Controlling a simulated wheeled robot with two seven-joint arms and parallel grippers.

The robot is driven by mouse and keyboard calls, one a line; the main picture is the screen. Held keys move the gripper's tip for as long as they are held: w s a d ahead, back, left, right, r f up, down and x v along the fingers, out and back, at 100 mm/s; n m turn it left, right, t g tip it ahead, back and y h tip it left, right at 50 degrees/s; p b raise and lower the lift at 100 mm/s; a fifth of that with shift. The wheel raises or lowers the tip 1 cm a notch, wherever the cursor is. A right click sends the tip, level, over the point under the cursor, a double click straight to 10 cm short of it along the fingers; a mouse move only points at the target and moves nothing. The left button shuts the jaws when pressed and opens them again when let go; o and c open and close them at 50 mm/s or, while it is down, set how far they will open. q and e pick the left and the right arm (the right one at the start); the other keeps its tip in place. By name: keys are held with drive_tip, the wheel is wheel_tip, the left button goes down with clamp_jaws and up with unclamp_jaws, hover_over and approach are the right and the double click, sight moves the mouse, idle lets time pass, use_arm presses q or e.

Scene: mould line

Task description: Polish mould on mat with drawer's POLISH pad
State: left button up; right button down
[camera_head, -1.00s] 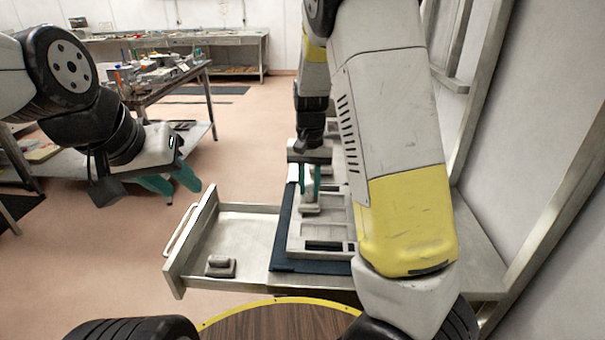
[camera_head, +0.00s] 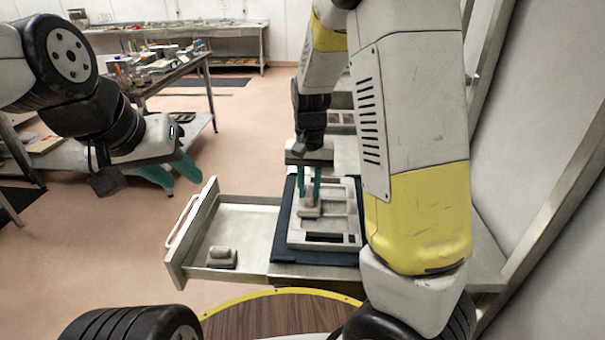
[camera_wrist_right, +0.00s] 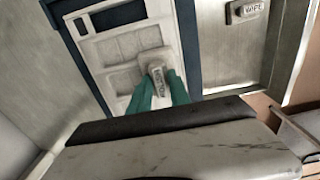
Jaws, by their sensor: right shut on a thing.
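My right gripper (camera_head: 310,186) is shut on a grey pad (camera_head: 309,209), which is over the pale mould (camera_head: 296,241). The pad appears to rest on the mould's face. The right wrist view shows the pad (camera_wrist_right: 157,80) between the green fingers, its label hard to read, with the mould's recessed panels (camera_wrist_right: 110,48) beside it. The mould lies on a dark blue mat (camera_head: 279,240). The open drawer (camera_head: 245,215) holds another grey pad (camera_head: 221,258), whose label reads WIPE in the right wrist view (camera_wrist_right: 246,10). My left gripper (camera_head: 180,172) is open and empty, left of the drawer.
A cluttered workbench (camera_head: 165,82) stands at the back left, with a long bench (camera_head: 180,30) behind it. A metal frame and wall close in the right side. A round wooden top with a yellow edge (camera_head: 285,293) is in front. The floor left of the drawer is clear.

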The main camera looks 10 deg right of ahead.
drive_tip(key=shift+s+a+f, duration=0.15)
drive_tip(key=shift+s+a, duration=0.05)
drive_tip(key=shift+s, duration=0.9)
drive_tip(key=shift+s+a, duration=0.25)
drive_tip(key=shift+s, duration=1)
drive_tip(key=shift+w+d+r, duration=0.15)
drive_tip(key=shift+w, duration=0.7)
drive_tip(key=shift+w+d+r, duration=0.1)
drive_tip(key=shift+w+d, duration=0.05)
drive_tip(key=shift+w, duration=0.65)
